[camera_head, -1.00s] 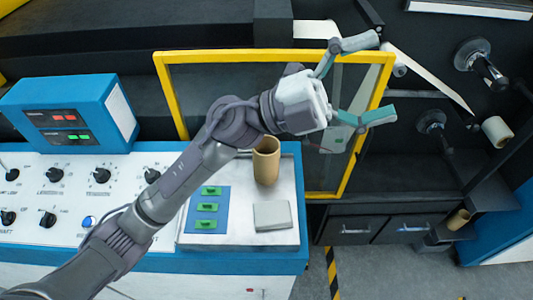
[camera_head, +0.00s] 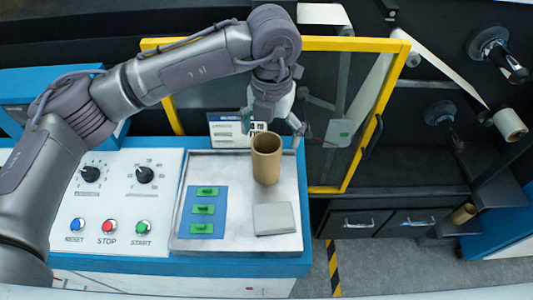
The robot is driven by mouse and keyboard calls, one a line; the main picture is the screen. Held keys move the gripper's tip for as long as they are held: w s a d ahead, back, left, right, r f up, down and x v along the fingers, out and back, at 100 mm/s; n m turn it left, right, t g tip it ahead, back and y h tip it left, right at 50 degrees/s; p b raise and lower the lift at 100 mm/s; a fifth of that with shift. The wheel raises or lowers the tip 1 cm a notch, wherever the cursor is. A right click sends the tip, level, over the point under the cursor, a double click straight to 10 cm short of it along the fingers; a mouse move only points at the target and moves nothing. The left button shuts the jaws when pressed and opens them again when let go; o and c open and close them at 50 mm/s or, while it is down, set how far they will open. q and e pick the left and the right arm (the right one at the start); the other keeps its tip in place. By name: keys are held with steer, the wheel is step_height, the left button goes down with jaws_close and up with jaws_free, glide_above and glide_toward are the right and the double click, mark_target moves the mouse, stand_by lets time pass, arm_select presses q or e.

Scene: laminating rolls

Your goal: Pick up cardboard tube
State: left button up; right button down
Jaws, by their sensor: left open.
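The brown cardboard tube (camera_head: 266,160) stands upright on the metal tray (camera_head: 240,220) at the right end of the control panel, its open top facing up. My left gripper (camera_head: 273,126) points down just behind the tube, at the height of its rim in the picture. Its jaws are open; one teal-tipped finger shows right of the tube, while the other is partly hidden. I cannot tell whether a finger touches the tube. My right gripper is not in view.
A grey block (camera_head: 273,219) and a blue plate (camera_head: 206,211) with green pieces lie on the tray near the tube. A yellow-framed guard (camera_head: 360,45) stands behind. Another roll (camera_head: 509,124) is on the machine at right. The panel has knobs and buttons (camera_head: 108,226).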

mark_target(266, 153)
arm_select(q)
steer(key=shift+f, duration=0.95)
steer(key=f+p, duration=0.2)
steer(key=f, duration=0.1)
steer(key=f+p, duration=0.1)
steer(key=shift+a+f, duration=0.35)
steer(key=shift+a, duration=0.05)
steer(key=shift+f, duration=0.4)
steer(key=shift+c, duration=0.3)
steer(key=c, duration=1.1)
